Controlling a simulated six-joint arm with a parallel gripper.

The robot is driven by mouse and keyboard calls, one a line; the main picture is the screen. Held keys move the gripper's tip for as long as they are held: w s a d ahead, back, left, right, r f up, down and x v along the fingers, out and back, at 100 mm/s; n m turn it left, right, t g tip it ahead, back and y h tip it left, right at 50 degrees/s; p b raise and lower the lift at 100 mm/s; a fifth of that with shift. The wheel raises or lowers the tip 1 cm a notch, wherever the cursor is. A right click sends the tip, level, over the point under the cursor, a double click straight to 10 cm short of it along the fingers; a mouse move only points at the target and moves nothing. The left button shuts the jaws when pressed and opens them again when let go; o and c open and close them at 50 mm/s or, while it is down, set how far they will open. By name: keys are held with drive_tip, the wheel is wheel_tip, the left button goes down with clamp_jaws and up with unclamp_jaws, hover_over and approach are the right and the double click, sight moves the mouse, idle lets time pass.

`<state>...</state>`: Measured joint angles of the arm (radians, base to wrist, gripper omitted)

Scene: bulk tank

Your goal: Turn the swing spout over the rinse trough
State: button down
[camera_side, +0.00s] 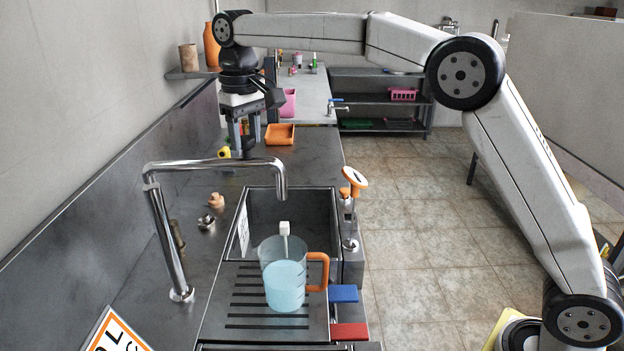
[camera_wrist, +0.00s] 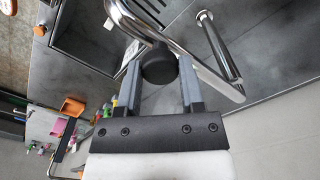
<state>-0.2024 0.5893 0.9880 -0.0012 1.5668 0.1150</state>
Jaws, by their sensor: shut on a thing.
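The chrome swing spout (camera_side: 215,163) rises from the counter at left. The basin also shows in the wrist view (camera_wrist: 88,45). My gripper (camera_side: 243,152) points down behind the spout arm. In the wrist view, its fingers are shut on a round black knob (camera_wrist: 158,64) against the chrome spout (camera_wrist: 205,76). The knob is not distinct in the side view.
A clear jug (camera_side: 284,285) with blue liquid and an orange handle stands on the ribbed drainboard. An orange tray (camera_side: 280,134) lies behind the basin. The wall closes off the left.

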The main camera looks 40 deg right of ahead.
drive_tip(key=w+d+n, duration=0.3)
drive_tip(key=w, duration=0.2)
drive_tip(key=shift+w+n, duration=0.15)
drive_tip(key=shift+n, duration=0.25)
drive_tip(key=shift+r, duration=0.1)
drive_tip(key=shift+c, duration=1.1)
unclamp_jaws()
drive_tip(key=shift+r, duration=1.25)
drive_tip(key=shift+r, duration=0.2)
